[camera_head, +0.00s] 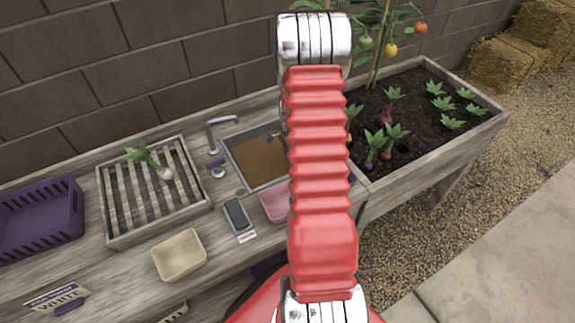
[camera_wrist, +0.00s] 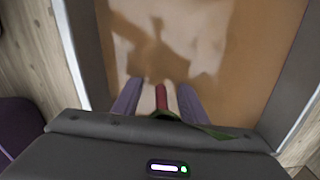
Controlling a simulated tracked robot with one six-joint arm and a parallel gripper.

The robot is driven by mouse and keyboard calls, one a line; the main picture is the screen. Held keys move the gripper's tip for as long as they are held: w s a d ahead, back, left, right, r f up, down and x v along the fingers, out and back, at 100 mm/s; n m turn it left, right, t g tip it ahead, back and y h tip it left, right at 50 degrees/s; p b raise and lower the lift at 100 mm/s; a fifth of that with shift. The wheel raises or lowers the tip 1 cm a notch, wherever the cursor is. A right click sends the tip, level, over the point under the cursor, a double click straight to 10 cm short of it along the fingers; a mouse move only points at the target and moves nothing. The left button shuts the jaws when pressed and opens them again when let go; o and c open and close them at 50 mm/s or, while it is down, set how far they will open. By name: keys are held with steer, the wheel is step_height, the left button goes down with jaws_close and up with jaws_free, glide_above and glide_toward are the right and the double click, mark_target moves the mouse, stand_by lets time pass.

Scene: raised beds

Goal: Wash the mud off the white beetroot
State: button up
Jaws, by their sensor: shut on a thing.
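A pale, round beetroot (camera_head: 166,173) with green leaves lies on the slatted wooden rack (camera_head: 205,205), left of the sink. The sink (camera_head: 237,172) holds brown, muddy water (camera_head: 258,158); the water also fills most of the wrist view (camera_wrist: 235,60). My gripper (camera_wrist: 158,100) is over the sink, shut on a red stem (camera_wrist: 161,98) with a green leaf (camera_wrist: 205,131) beside it. The lower end of what it holds is hidden, so I cannot tell its root's colour or whether it is under water.
A grey tap (camera_head: 212,132) stands behind the sink's left side. A dark brush (camera_head: 237,215), a pink tray (camera_head: 274,204) and a cream tray (camera_head: 180,255) are in front. A purple crate (camera_head: 40,217) is far left, near a WHITE sign (camera_head: 56,296). Several plants grow in the right bed (camera_head: 440,150).

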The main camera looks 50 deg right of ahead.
steer(key=shift+w+a, duration=0.45)
steer(key=shift+a, duration=1.15)
steer(key=shift+w+a, duration=0.5)
steer(key=shift+a, duration=1.15)
steer(key=shift+w+a, duration=0.45)
steer(key=shift+a, duration=1.15)
steer(key=shift+s+d, duration=0.25)
steer(key=shift+d, duration=0.55)
steer(key=shift+s+d, duration=0.2)
steer(key=shift+d, duration=0.65)
steer(key=shift+s+d, duration=0.25)
steer(key=shift+d, duration=0.55)
steer(key=shift+r, duration=0.1)
step_height(320, 180, up, 17)
